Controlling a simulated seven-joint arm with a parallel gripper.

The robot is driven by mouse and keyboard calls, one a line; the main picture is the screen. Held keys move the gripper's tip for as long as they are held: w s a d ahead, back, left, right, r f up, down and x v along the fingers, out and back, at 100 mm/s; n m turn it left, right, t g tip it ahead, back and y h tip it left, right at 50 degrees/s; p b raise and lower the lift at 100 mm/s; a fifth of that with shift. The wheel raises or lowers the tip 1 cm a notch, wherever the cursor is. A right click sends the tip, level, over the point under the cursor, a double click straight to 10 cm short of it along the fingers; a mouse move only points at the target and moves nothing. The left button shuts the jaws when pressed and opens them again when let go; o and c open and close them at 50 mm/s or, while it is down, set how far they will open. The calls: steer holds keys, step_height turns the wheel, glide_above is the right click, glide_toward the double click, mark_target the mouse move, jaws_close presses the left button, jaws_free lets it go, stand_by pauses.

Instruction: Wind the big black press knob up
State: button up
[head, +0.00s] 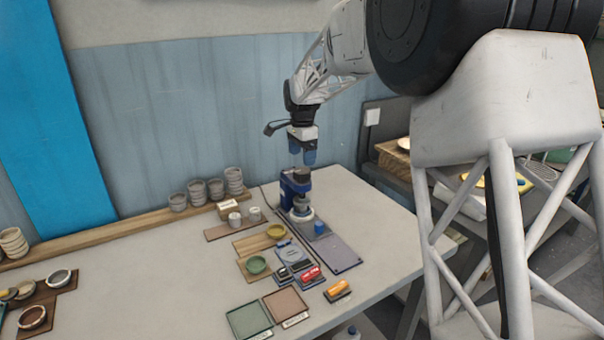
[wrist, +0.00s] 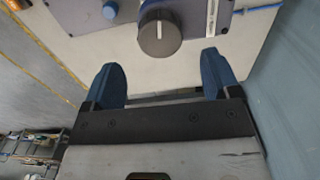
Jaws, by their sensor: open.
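The big black press knob (wrist: 159,37) shows in the wrist view at the top middle, seen from above, with a pale pointer line on it. My gripper (wrist: 164,72) is open and empty, its two blue fingers apart below the knob in that view and not around it. In the head view the blue press (head: 287,190) stands on the table near the back. My gripper (head: 302,157) hangs just above it, and the knob looks dark at the press top (head: 301,173). I cannot tell the exact height gap.
A grey base plate with a small blue knob (head: 319,227) lies in front of the press. Green (head: 249,320) and brown (head: 283,308) trays, small bowls (head: 256,265) and colored blocks (head: 311,274) lie nearer. Stacked cups (head: 216,188) stand on a shelf along the wall. The table's left middle is clear.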

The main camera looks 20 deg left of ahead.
mark_target(302, 170)
steer(key=shift+f, duration=3.4)
steer(key=c, duration=0.9)
